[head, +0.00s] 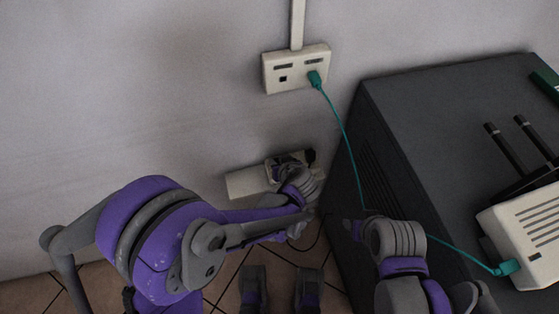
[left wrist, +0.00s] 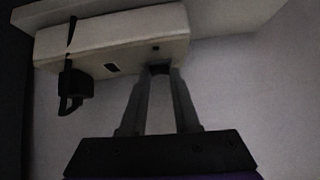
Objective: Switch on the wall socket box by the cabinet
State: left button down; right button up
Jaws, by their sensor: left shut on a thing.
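The white wall socket box (head: 246,183) is low on the wall, just left of the dark cabinet (head: 400,150). My left gripper (head: 285,163) is at its right part and covers some of it. In the left wrist view the box (left wrist: 110,42) fills the top. A black plug (left wrist: 73,88) sits in it at the left. My left gripper (left wrist: 158,72) is shut on a small dark part at the box's edge, which looks like its switch; the fingers mostly hide it. My right gripper (head: 352,228) is by the cabinet front, its jaws too small to judge.
A white wall outlet (head: 296,69) higher up holds a teal plug (head: 315,79). Its teal cable (head: 348,140) hangs down past the cabinet and reaches a white router (head: 527,233) on the cabinet top. A thin dark cord (head: 316,240) hangs near the tiled floor (head: 222,275).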

pick_arm(q)
jog(key=shift+s+a+n+h, duration=0.1)
jog(key=shift+a+n+h, duration=0.3)
jog(key=shift+h, duration=0.4)
jog(key=shift+t+h, duration=0.3)
jog(key=shift+t, duration=0.1)
jog(key=c, duration=0.9)
grip_release()
jog(key=p+v, duration=0.2)
jog(key=v, duration=0.8)
jog(key=shift+s+d+r, duration=0.15)
jog(key=shift+s+r, duration=0.1)
jog(key=shift+r, duration=0.05)
jog(key=shift+r, duration=0.1)
